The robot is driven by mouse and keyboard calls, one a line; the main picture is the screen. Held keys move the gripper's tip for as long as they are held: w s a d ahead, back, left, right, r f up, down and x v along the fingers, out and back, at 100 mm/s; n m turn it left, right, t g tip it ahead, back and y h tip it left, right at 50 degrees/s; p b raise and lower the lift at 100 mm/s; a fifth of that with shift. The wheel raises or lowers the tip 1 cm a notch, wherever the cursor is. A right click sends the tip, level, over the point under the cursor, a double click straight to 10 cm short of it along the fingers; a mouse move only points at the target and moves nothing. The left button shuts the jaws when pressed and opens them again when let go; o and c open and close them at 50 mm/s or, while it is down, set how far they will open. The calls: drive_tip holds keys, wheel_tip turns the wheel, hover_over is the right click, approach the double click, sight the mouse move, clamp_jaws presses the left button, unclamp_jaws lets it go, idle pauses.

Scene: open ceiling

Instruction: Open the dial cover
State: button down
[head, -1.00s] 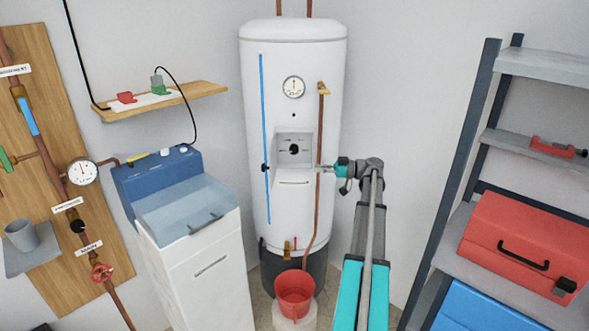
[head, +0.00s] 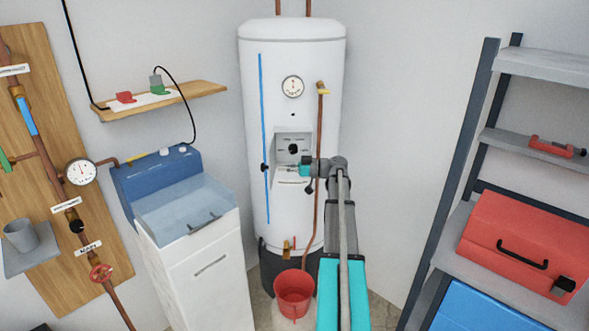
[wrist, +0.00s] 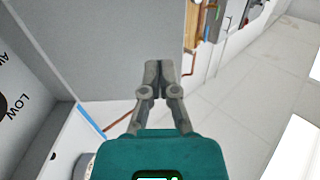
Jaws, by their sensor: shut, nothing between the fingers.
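The white water heater (head: 265,120) has a square recess with a dark dial knob (head: 293,149) in plain sight. In the wrist view part of the dial face with the word LOW (wrist: 25,90) shows at the left edge. A white panel (head: 283,187) with a dark line, seemingly the dial cover, sits just below the recess, folded down; my gripper partly hides it. My gripper (head: 288,169) is at the recess's lower edge, below the knob, pointing left. In the wrist view its fingertips (wrist: 158,70) are together with nothing between them. I cannot tell whether it touches the panel.
A copper pipe (head: 319,130) runs down the heater's front, close to my wrist. A red bucket (head: 294,298) stands below. A white washing unit (head: 205,275) with a clear lid is at left; a shelf rack (head: 457,160) with a red toolbox (head: 520,240) is at right.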

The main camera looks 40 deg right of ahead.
drive_tip(key=shift+x, duration=0.8)
